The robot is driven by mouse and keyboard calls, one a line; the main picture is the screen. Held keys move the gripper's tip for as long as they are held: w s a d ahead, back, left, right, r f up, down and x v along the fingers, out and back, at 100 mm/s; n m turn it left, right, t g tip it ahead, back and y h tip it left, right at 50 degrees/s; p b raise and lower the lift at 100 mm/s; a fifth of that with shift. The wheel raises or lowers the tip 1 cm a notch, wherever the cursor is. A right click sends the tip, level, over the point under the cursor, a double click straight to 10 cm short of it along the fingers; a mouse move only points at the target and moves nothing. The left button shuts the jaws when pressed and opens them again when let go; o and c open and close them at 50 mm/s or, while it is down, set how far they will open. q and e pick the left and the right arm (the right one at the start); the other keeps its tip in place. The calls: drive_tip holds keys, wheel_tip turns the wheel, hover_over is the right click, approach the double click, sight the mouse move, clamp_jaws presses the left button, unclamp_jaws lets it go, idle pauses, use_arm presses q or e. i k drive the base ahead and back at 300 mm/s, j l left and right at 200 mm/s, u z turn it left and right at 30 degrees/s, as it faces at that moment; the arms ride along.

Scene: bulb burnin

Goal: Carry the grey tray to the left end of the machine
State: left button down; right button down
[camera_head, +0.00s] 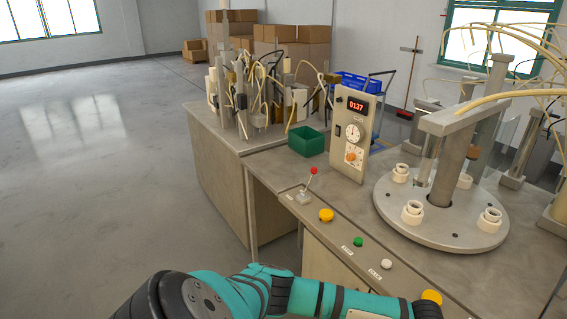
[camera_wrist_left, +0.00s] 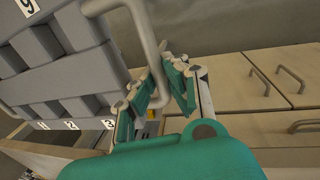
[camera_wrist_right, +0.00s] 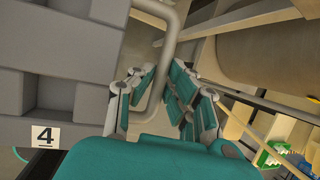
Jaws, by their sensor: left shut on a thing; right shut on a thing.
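The grey tray (camera_wrist_left: 75,75) fills the left of the left wrist view, with block-like compartments and number labels such as 9, 1, 2 and 3. It also shows in the right wrist view (camera_wrist_right: 75,90), with a label 4. My left gripper (camera_wrist_left: 165,75) is shut on the tray's bent metal handle. My right gripper (camera_wrist_right: 160,85) is shut on another bent metal handle of the tray. In the head view the tray and both grippers are out of frame. The machine (camera_head: 440,215) stands on the right with its round turntable and white sockets.
A panel (camera_head: 354,135) reads 01.37. A green bin (camera_head: 306,141) and a joystick with a red knob (camera_head: 313,171) are on the bench. Wooden drawers (camera_wrist_left: 270,80) show beyond my left gripper. Open floor (camera_head: 90,180) lies to the left.

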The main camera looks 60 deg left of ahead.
sight(282, 168)
drive_tip(key=u, duration=1.15)
drive_tip(key=i+j, duration=0.1)
drive_tip(key=j, duration=0.25)
drive_tip(key=i+j+u, duration=0.15)
drive_tip(key=j, duration=0.2)
drive_tip(key=i+j, duration=0.15)
drive_tip(key=j, duration=0.2)
drive_tip(key=i+j+u, duration=0.1)
drive_tip(key=j, duration=0.25)
drive_tip(key=i+j, duration=0.15)
drive_tip(key=j, duration=0.2)
drive_tip(key=i+j, duration=0.15)
drive_tip(key=j, duration=0.15)
drive_tip(key=i+j, duration=0.2)
drive_tip(key=j, duration=0.15)
drive_tip(key=i+j, duration=0.15)
drive_tip(key=j, duration=0.2)
